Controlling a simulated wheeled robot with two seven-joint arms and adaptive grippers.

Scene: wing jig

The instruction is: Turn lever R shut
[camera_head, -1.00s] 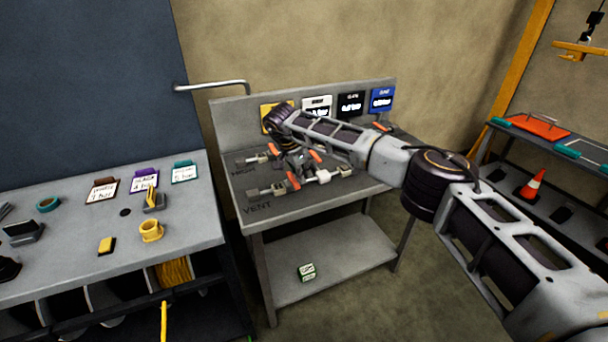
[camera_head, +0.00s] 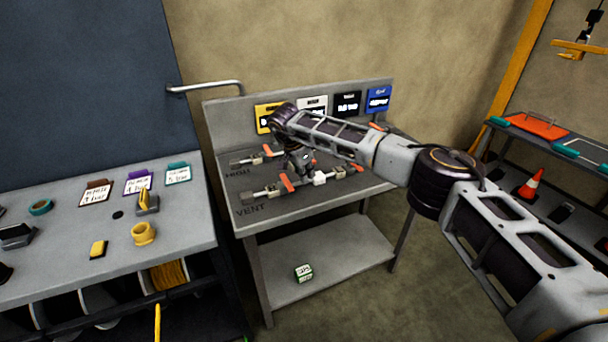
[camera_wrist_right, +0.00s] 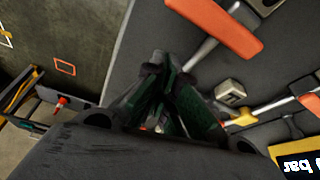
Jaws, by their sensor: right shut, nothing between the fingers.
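Several orange lever handles sit on the pipes of the grey bench. One handle (camera_head: 287,183) lies across the front pipe, left of the white block (camera_head: 320,178). Another (camera_head: 355,168) lies near that pipe's right end, and a third (camera_head: 267,150) is on the back pipe. I cannot read which is lever R. My right gripper (camera_head: 306,170) points down among the pipes, shut and empty; its arm hides part of them. In the right wrist view its dark fingers (camera_wrist_right: 168,98) are together, below a large orange handle (camera_wrist_right: 215,25) and apart from it. My left gripper is out of view.
The bench's back panel carries yellow (camera_head: 268,117), white, black and blue (camera_head: 378,99) signs. HIGH and VENT are marked on its top. A grey table (camera_head: 190,235) with cards and small parts stands left. A shelf with an orange cone (camera_head: 531,184) stands right.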

